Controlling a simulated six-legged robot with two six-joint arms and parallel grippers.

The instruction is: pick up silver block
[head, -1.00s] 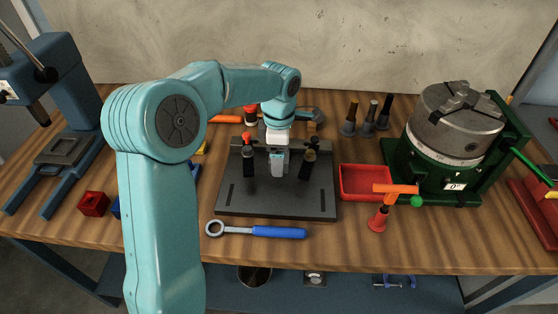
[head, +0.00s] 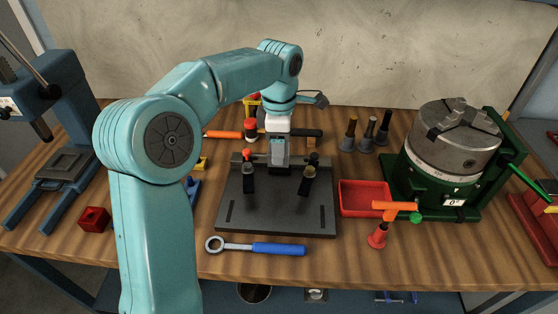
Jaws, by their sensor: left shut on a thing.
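My left arm comes in from the left and bends over the bench. Its gripper (head: 279,161) points down above the back of the dark grey fixture plate (head: 280,212). It is shut on the silver block (head: 277,147), a small grey piece partly hidden by the fingers. The block appears held above the plate, between and above two black upright clamps (head: 248,179) and (head: 308,181). My right gripper is not in view.
A red tray (head: 365,198), an orange-handled tool (head: 378,235) and a green-based chuck (head: 455,140) stand to the right. A blue-handled wrench (head: 262,248) lies in front. Several dark tool holders (head: 367,135) stand behind. A red block (head: 94,219) sits left.

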